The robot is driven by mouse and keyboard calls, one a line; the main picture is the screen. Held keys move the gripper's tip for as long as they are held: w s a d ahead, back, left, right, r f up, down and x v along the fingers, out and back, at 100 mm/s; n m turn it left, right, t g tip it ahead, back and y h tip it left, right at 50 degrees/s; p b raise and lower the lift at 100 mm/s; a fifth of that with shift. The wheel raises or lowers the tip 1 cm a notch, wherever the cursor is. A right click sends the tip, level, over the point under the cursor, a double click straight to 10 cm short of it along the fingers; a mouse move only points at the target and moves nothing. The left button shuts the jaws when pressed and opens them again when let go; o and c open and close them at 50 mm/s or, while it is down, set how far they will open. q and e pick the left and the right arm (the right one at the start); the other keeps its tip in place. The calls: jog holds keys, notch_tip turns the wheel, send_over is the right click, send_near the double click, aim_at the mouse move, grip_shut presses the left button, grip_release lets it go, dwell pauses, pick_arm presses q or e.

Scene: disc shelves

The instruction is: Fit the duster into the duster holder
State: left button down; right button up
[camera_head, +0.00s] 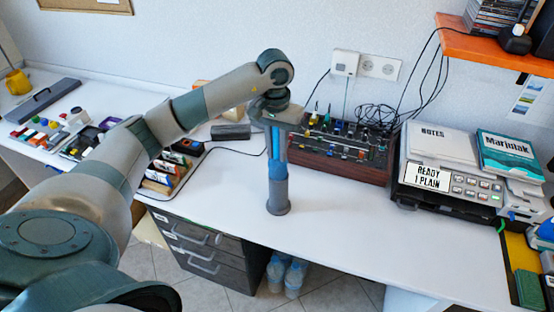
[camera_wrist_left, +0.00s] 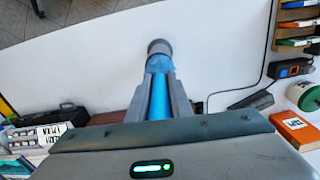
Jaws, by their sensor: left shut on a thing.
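The duster (camera_head: 277,171) is blue, with a slim handle and a wider, fluffy lower end. It hangs upright from my left gripper (camera_head: 277,153), which is shut on its handle. The duster holder (camera_head: 278,197) is a grey cylinder standing on the white desk, directly below the duster. The fluffy end meets the holder's top in the head view; how deep it sits inside I cannot tell. In the left wrist view the duster (camera_wrist_left: 160,98) lies between the fingers and points at the holder (camera_wrist_left: 158,46). My right gripper is not in view.
Marker trays (camera_head: 165,175) lie to the left. The desk in front and right of the holder is clear; its front edge is close.

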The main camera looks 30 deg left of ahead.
aim_at(277, 161)
pick_arm(q)
jog(key=shift+f, duration=0.25)
notch_tip(277, 161, down, 3)
jog(key=shift+r+p, duration=0.1)
jog(key=shift+p, duration=0.65)
jog(key=shift+f, duration=0.4)
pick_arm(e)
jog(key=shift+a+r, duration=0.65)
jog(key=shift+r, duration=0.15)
pick_arm(q)
jog(key=c, duration=1.6)
grip_release()
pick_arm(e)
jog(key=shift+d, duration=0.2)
pick_arm(q)
jog(key=shift+r, duration=0.1)
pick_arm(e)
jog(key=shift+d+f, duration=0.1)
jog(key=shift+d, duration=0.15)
